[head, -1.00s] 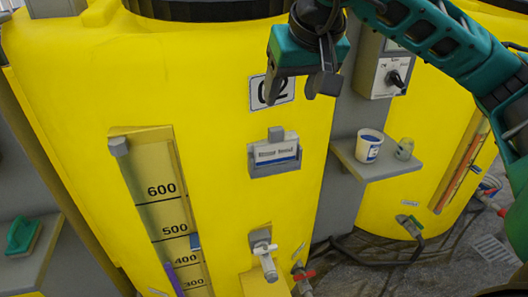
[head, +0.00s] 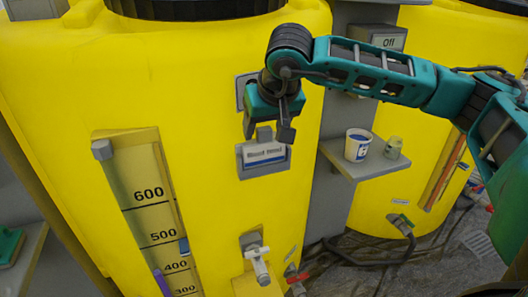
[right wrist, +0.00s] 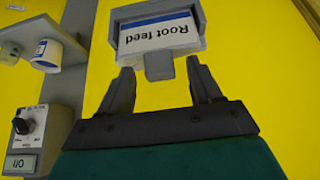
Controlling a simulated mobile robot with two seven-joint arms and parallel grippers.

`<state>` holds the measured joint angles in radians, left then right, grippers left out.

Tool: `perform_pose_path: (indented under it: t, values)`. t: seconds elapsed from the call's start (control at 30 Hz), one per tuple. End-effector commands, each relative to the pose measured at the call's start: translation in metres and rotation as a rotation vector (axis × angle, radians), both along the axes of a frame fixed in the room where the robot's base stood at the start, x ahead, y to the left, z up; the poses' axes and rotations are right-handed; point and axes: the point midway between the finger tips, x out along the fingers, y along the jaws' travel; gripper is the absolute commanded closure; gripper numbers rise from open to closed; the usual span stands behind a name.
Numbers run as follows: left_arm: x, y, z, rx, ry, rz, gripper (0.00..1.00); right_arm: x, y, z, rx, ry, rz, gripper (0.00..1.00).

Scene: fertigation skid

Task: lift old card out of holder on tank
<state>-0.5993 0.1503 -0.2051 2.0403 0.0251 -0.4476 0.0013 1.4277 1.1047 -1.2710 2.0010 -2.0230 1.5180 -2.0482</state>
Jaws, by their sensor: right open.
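A white card (head: 264,152) with a blue stripe sits in a grey holder (head: 263,171) on the front of the yellow tank (head: 225,75). In the right wrist view the card (right wrist: 158,36) appears upside down and reads "Root feed", with the holder (right wrist: 116,20) around it. A grey tab (right wrist: 159,67) stands out from the card's upper edge. My right gripper (head: 267,132) is just above the card, pointing down. In the right wrist view its open fingers (right wrist: 160,78) lie on either side of the tab, with gaps. My left gripper is not in view.
A shelf (head: 352,170) right of the holder carries a white cup (head: 357,146) and a small greenish cup (head: 393,148). A valve (head: 257,259) is below the holder. A level scale (head: 158,220) is at the left. A switch box (right wrist: 31,126) shows in the right wrist view.

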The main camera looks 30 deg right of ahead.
Motion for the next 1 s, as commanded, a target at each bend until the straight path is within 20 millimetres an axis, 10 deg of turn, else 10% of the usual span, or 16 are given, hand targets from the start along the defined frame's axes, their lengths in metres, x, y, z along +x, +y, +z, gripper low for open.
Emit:
perform_pose_path:
  t: [0.2, 0.83, 1.0]
  values:
    - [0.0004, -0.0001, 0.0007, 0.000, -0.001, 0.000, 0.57, 0.0004, 0.0001, -0.0002, 0.001, 0.000, 0.000, 0.37]
    - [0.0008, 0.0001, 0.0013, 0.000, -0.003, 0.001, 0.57, 0.0003, 0.0002, 0.0002, 0.001, -0.001, 0.000, 0.97]
    - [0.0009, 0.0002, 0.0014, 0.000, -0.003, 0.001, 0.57, 0.0003, 0.0001, 0.0004, 0.001, -0.001, 0.000, 1.00]
